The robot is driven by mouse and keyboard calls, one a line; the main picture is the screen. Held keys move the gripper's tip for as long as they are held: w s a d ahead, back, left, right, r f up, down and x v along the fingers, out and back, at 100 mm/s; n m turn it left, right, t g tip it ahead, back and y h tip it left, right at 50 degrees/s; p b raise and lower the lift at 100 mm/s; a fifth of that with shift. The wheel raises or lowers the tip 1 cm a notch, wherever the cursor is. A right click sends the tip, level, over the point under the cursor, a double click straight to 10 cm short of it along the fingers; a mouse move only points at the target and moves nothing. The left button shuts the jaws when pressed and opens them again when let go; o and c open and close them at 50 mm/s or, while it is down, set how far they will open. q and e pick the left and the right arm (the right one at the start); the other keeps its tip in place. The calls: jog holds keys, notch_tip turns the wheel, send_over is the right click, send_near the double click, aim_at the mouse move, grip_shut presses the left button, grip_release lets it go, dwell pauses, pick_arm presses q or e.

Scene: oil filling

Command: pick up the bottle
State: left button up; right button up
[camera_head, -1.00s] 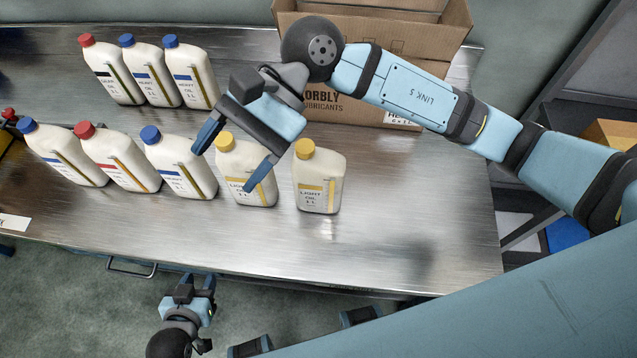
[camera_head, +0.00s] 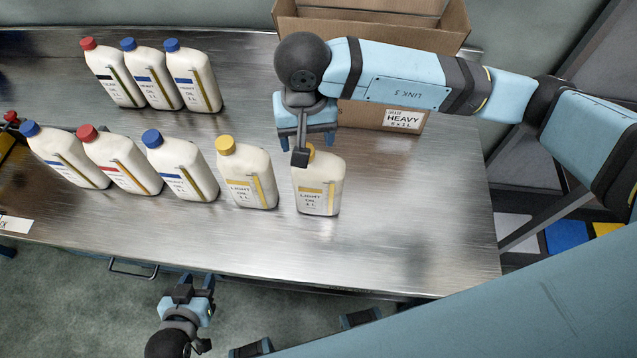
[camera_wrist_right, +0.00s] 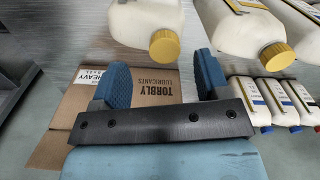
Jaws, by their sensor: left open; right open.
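Two white bottles with yellow caps and "LIGHT OIL" labels stand at the right end of the front row, the rightmost bottle (camera_head: 318,190) and its left neighbour (camera_head: 248,180). My right gripper (camera_head: 306,142) is open and empty, just behind and above the rightmost bottle, partly covering its cap. In the right wrist view that bottle (camera_wrist_right: 145,20) lies beyond the open fingers (camera_wrist_right: 163,78), its yellow cap towards them but not between them. The neighbour (camera_wrist_right: 232,25) shows to its right. My left gripper (camera_head: 198,284) is open and empty below the table's front edge.
Several bottles with red or blue caps stand left in the front row (camera_head: 180,168) and in a back row (camera_head: 193,78). An open cardboard box (camera_head: 440,25) stands behind my right arm. The steel table (camera_head: 410,220) is clear right of the bottles.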

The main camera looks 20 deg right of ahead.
aim_at(318, 182)
jog(key=f+p, duration=0.1)
jog(key=f, duration=0.1)
jog(key=w+f+p, duration=0.1)
jog(key=f, duration=0.1)
jog(key=shift+a+f, duration=0.15)
jog(key=shift+f, duration=0.65)
jog(key=shift+c, duration=0.2)
grip_shut()
